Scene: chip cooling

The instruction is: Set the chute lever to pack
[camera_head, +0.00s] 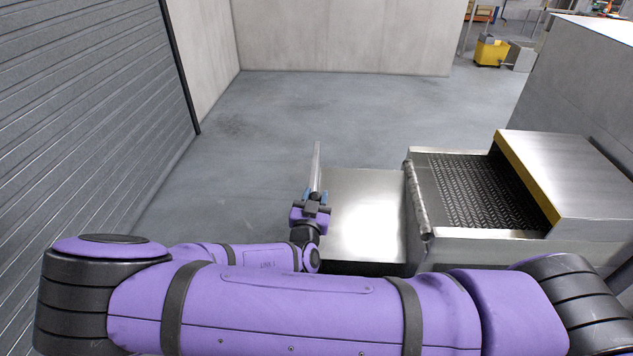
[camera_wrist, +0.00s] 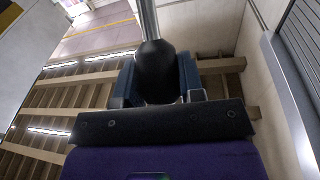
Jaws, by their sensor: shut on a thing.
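The chute lever shows in the head view as a slim grey rod (camera_head: 317,160) that stands up just left of the chute's shiny metal plate (camera_head: 365,215). My gripper (camera_head: 315,196) is at the rod's near end. In the wrist view, the lever's dark rounded knob (camera_wrist: 155,66) sits between the blue fingers of my gripper (camera_wrist: 156,78), which are shut on it. The grey rod runs from the knob to the top edge of that view. No pack mark is visible, so I cannot tell the lever's setting.
A conveyor with a black textured belt (camera_head: 470,190) and a metal hood (camera_head: 565,170) stands right of the plate. A ribbed shutter (camera_head: 90,110) is on the left. Open grey floor (camera_head: 330,105) lies beyond. A yellow bin (camera_head: 490,52) is far back right.

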